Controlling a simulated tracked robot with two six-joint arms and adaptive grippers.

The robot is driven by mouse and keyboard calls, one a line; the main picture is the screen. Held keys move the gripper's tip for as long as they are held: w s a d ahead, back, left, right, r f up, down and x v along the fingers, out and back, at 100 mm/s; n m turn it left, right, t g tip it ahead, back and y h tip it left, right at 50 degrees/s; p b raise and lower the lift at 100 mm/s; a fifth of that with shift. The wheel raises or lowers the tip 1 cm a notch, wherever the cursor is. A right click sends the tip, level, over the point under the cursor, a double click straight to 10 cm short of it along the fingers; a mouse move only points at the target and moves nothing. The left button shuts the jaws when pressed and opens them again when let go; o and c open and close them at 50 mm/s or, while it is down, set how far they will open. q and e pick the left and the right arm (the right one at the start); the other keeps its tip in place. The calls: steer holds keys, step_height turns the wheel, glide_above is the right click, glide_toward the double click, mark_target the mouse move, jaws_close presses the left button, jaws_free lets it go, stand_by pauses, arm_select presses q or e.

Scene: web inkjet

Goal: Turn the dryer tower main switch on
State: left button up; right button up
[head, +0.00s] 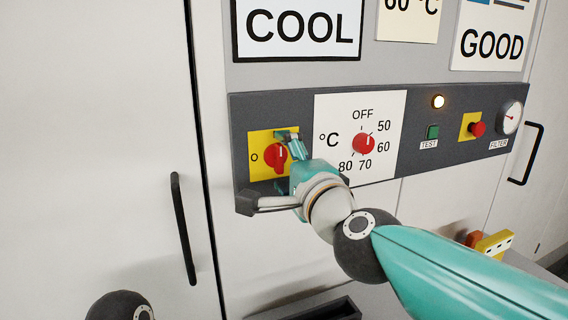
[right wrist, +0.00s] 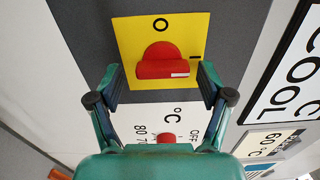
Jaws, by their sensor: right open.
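The dryer tower main switch is a red rotary knob (head: 275,157) on a yellow plate (head: 256,140), at the left end of the dark panel. In the right wrist view the knob (right wrist: 160,62) has a bar handle whose white mark lies at the right end, toward the I mark on the plate (right wrist: 190,30); the O is at the top. In the head view the white mark is at the knob's top. My right gripper (head: 288,160) is open in front of the switch. In the wrist view its fingertips (right wrist: 160,80) stand either side of the handle; contact is unclear.
Right of the switch are a temperature dial (head: 363,144), a green TEST button (head: 432,132), a red push button (head: 477,128) and a FILTER gauge (head: 510,117). A lit lamp (head: 438,101) is above TEST. A black door handle (head: 184,228) stands at left.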

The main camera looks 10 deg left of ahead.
steer(key=v, duration=1.2)
